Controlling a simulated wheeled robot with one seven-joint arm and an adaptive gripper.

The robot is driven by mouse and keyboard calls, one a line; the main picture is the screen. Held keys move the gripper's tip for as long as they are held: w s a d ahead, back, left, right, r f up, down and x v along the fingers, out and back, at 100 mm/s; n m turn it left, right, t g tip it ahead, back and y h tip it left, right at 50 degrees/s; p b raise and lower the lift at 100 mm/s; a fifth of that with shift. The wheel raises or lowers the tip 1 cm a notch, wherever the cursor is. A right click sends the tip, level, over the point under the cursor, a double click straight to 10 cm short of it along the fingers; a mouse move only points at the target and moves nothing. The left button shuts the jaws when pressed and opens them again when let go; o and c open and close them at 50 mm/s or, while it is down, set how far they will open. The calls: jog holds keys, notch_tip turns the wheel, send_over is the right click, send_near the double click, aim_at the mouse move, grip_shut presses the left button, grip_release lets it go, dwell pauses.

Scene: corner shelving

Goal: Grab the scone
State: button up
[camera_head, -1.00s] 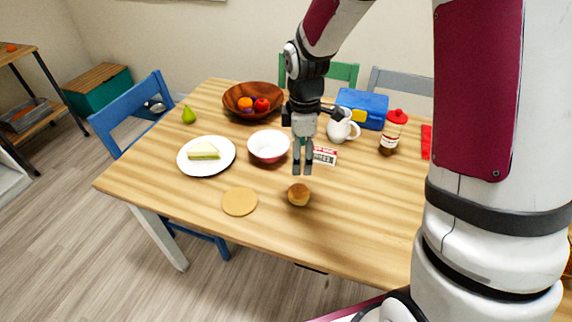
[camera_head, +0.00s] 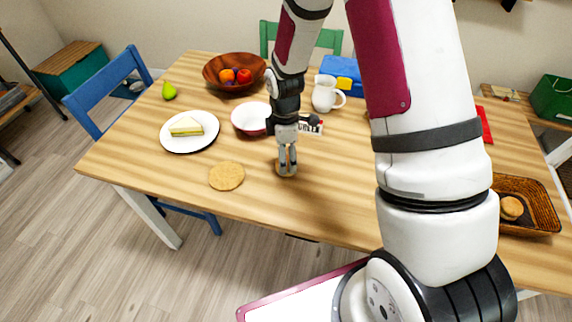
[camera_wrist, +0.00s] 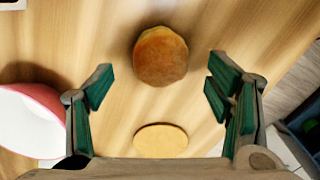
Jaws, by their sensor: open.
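The scone, a round golden-brown bun (camera_wrist: 160,56), lies on the wooden table. In the wrist view it sits centrally, a little beyond the open fingertips of my gripper (camera_wrist: 158,82). Neither finger touches it there. In the head view my gripper (camera_head: 287,171) points down right over the scone, and the fingers hide most of it. A similar bun (camera_head: 511,207) lies in a wicker basket (camera_head: 541,210) at the right.
A flat round tan disc (camera_head: 227,176) lies left of my gripper. A sandwich plate (camera_head: 168,143) is further left. The table's front is clear.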

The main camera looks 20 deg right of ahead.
jog(key=shift+d+f, duration=0.15)
jog(key=shift+f, duration=1.75)
jog(key=c, duration=1.2)
jog(key=shift+c, duration=0.2)
jog(key=shift+r, duration=0.15)
